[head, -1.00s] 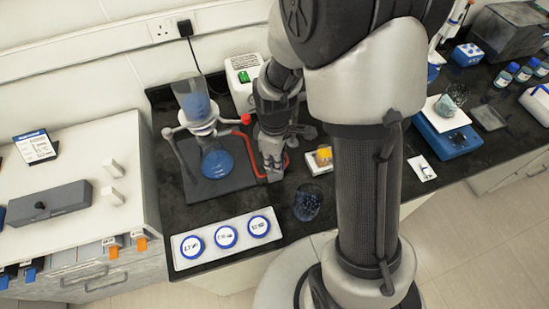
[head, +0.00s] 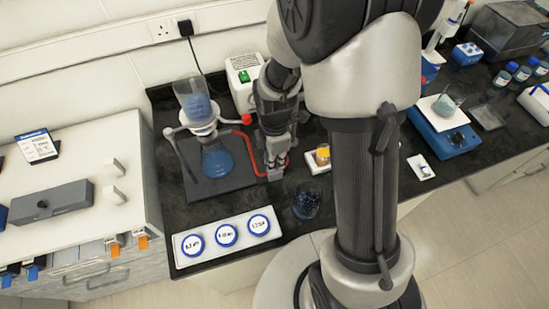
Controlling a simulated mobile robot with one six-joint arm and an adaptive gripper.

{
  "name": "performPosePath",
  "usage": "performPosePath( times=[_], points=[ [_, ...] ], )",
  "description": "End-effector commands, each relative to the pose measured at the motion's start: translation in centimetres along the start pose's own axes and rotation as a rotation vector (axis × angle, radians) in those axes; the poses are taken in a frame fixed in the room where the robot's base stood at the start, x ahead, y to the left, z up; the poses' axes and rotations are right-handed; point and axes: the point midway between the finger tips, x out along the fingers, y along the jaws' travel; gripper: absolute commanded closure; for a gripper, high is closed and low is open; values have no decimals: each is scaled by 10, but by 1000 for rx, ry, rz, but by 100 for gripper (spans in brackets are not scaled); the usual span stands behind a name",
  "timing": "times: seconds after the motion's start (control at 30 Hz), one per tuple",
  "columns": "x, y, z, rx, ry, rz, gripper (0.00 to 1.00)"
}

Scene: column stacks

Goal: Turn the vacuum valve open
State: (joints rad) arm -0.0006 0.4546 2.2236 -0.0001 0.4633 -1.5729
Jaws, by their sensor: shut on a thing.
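My gripper (head: 275,172) points down at the right edge of the dark filter stand base, beside the red vacuum tubing (head: 246,154). Its fingers are shut at the place where the tubing ends, on what appears to be the vacuum valve. The fingers hide the valve, so I cannot see its handle angle. To the left stands the filter flask (head: 217,161) with blue liquid, and a clear funnel (head: 195,102) with blue liquid sits above it. The white pump (head: 243,75) with a green switch stands behind my gripper.
A white tray with several blue-rimmed round dishes (head: 226,236) lies in front. A dark glass beaker (head: 306,203) stands right of it, near the counter edge. A small white holder with a yellow item (head: 321,157) is close to my gripper's right.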

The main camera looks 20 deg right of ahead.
Motion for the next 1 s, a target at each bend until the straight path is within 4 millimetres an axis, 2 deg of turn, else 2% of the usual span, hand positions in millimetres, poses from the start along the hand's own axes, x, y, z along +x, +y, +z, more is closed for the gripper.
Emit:
performPosePath(
  times=[0.47, 0.5, 0.77, 1.0],
  points=[
    [0, 0, 0, -15, 0, 1, 100],
    [0, 0, 0, -15, 0, 1, 88],
    [0, 0, 0, -13, 0, 1, 71],
    [0, 0, 0, -13, 0, 0, 70]
  ],
)
